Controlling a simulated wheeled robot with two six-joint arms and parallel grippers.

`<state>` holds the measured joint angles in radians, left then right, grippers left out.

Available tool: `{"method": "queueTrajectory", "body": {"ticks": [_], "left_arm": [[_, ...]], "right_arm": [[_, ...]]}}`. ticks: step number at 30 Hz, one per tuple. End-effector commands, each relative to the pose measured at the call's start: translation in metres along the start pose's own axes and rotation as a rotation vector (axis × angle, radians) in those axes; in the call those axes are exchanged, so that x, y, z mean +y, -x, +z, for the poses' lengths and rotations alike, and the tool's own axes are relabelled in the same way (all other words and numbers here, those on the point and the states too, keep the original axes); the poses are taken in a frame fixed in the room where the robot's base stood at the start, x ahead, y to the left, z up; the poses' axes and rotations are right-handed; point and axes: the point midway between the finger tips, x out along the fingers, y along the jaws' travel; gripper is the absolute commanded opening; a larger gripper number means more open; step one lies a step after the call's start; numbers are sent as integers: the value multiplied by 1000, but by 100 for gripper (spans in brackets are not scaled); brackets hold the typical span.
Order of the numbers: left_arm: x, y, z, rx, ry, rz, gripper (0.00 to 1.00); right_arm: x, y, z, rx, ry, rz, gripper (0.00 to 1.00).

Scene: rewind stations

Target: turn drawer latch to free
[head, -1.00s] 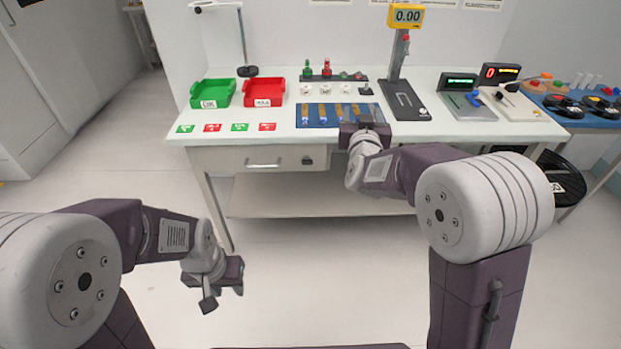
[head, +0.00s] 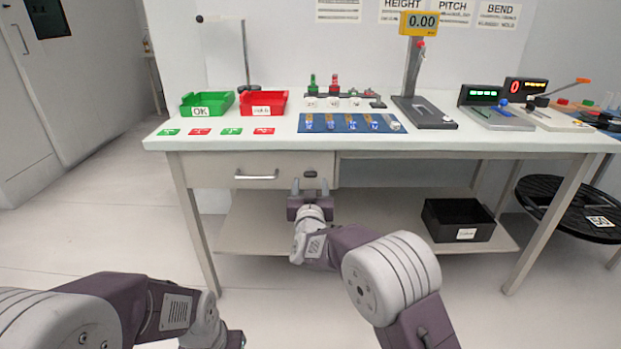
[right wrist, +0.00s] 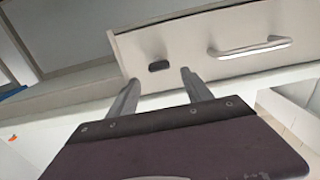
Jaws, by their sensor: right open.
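The drawer (head: 215,174) is a pale front under the left part of the workbench and looks shut. Its latch (head: 310,174) is a small dark oval knob at the right end of the drawer front, lying about level. My right gripper (head: 310,186) is just below and in front of the latch, fingers open and pointing at the drawer. In the right wrist view the latch (right wrist: 159,66) sits beyond and between the two open fingertips (right wrist: 160,77), apart from them. My left arm shows at the lower left; its gripper is mostly cut off by the bottom edge.
A bar handle (head: 256,177) is on the drawer left of the latch. The workbench (head: 440,145) above bears green and red bins, a blue mat and gauges. A black bin (head: 458,222) stands on the lower shelf. A black round stool (head: 570,210) is at the right.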

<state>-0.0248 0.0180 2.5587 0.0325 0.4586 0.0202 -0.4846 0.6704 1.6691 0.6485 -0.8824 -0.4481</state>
Motion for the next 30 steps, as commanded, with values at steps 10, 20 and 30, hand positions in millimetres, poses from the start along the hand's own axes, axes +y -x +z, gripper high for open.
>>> {"method": "queueTrajectory", "body": {"ticks": [10, 20, 30], "left_arm": [[0, -21, 3, -3, 0, 0, 36], [0, -21, 3, -2, 0, 0, 36], [0, -21, 3, -2, 0, 0, 36]], "right_arm": [[0, -51, 4, 0, 0, 0, 58], [0, -54, 3, -1, 1, 0, 55], [0, -54, 3, -1, -2, 0, 0]]}}
